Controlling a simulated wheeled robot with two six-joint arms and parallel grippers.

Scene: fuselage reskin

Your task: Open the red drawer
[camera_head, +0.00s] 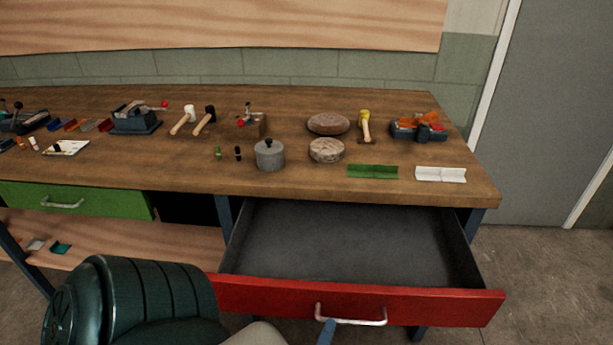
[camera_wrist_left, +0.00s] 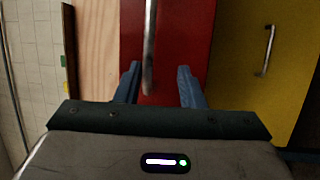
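The red drawer (camera_head: 400,303) is pulled well out from under the workbench, and its grey inside is empty. Its silver handle (camera_head: 350,321) is on the front panel. My left gripper (camera_head: 328,330) is mostly hidden at the bottom of the head view, with one blue finger showing by the handle's left end. In the left wrist view its two blue fingers (camera_wrist_left: 158,80) are apart, with the handle (camera_wrist_left: 149,45) reaching between them and nearer the left finger. I cannot tell whether they touch it. The red front (camera_wrist_left: 185,35) lies ahead. My right gripper is not in view.
The wooden bench top (camera_head: 300,190) above holds mallets, a lidded grey pot (camera_head: 269,155), stone discs and other tools. A closed green drawer (camera_head: 80,202) is at left. A yellow front (camera_wrist_left: 240,60) with a handle shows in the wrist view. Floor at right is clear.

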